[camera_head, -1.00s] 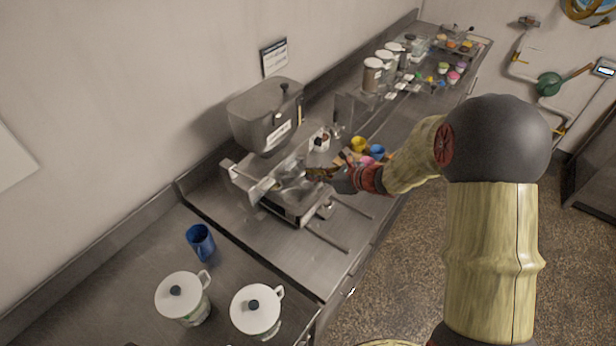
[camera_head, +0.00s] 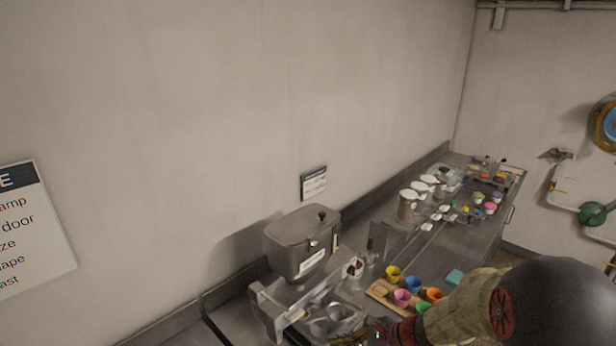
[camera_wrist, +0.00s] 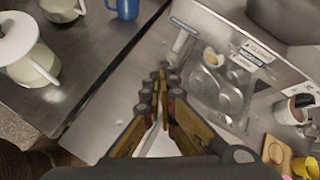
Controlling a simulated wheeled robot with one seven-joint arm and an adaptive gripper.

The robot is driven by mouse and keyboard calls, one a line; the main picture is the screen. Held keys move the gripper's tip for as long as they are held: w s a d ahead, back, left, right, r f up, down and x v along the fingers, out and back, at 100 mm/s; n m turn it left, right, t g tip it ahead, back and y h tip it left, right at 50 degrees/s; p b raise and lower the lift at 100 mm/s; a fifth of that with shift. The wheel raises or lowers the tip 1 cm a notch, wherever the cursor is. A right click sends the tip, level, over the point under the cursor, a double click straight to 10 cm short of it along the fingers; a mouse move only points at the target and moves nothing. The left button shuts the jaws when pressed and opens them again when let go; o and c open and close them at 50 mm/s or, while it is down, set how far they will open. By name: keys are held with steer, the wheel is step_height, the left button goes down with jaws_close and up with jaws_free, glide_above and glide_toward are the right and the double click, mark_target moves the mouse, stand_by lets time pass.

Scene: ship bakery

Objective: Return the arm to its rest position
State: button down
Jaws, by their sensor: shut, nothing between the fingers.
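My gripper (camera_wrist: 163,88) points down over the steel counter in the wrist view, its fingers together and nothing between them. It is beside a metal tray with round cups (camera_wrist: 218,88), which lies to its right in that view. In the head view my arm (camera_head: 465,305) comes in from the lower right. The gripper's end is low in that view, at the bottom edge near the hopper machine, and its fingertips are hard to make out there.
A grey hopper machine (camera_head: 303,240) stands against the wall. Coloured cups (camera_head: 402,298) sit on a wooden board beside my arm. White-lidded jars (camera_head: 409,203) stand farther back. A blue mug (camera_wrist: 126,8) and a white-lidded pot (camera_wrist: 28,50) are left of my gripper in the wrist view.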

steer(key=s+d+r+n+h+b, duration=0.3)
steer(key=s+n, duration=0.3)
steer(key=s, duration=0.2)
steer(key=s+d+r+n+h+b, duration=0.3)
steer(key=s+n+b, duration=0.2)
steer(key=s+n, duration=0.2)
steer(key=s+d+r+n+t+h+b, duration=0.1)
steer(key=s+d+r+n+h+b, duration=0.2)
steer(key=s+n, duration=0.3)
steer(key=s+d+r+b, duration=0.1)
steer(key=s, duration=0.3)
steer(key=shift+s, duration=0.25)
